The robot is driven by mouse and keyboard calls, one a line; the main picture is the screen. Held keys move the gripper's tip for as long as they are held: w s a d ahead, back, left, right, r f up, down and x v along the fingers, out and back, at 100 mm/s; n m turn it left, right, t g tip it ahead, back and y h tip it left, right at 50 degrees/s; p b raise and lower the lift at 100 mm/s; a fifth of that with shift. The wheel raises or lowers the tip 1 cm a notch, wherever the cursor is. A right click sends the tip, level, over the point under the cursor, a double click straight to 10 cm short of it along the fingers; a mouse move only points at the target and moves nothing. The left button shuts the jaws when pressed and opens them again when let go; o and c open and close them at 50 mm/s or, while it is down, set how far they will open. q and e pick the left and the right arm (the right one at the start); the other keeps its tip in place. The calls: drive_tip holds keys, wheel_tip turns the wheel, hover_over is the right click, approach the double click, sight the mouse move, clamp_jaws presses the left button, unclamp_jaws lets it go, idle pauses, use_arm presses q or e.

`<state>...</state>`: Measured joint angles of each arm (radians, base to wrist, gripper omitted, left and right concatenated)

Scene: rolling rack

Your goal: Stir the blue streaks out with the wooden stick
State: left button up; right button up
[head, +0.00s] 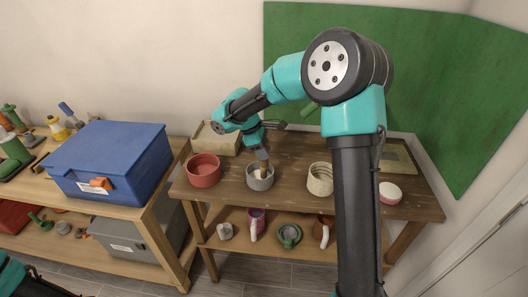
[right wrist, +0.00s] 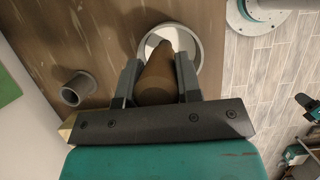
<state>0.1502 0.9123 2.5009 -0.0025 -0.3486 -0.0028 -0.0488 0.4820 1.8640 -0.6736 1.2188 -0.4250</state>
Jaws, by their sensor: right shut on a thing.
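A grey round pot (head: 260,183) stands on the wooden rack top, near its front edge. The wooden stick (head: 264,167) stands in it, its lower end inside the pot. My right gripper (head: 262,154) is above the pot and shut on the stick. In the right wrist view the brown stick (right wrist: 156,70) is between the two fingers and reaches into the pot (right wrist: 192,38), which holds something whitish. I cannot make out blue streaks. The gripper and stick hide part of the contents. My left gripper is out of view.
A red pot (head: 204,172) stands left of the grey pot and a cream ribbed pot (head: 319,180) to the right. A beige box (head: 216,140) is behind. A white-and-pink round item (head: 390,193) lies farther right. A grey cup (right wrist: 78,88) shows in the wrist view.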

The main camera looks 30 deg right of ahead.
drive_tip(key=shift+w+d, duration=0.1)
drive_tip(key=shift+w, duration=0.4)
drive_tip(key=shift+w+a, duration=0.15)
drive_tip(key=shift+a, duration=0.05)
drive_tip(key=shift+w+a, duration=0.4)
drive_tip(key=shift+a, duration=0.1)
drive_tip(key=shift+s+a, duration=0.1)
drive_tip(key=shift+a, duration=0.15)
idle(0.5)
drive_tip(key=shift+s+a, duration=0.25)
drive_tip(key=shift+a, duration=0.35)
wheel_tip(320, 180, up, 9)
drive_tip(key=s+d, duration=0.1)
drive_tip(key=shift+d, duration=0.2)
idle(1.2)
idle(0.4)
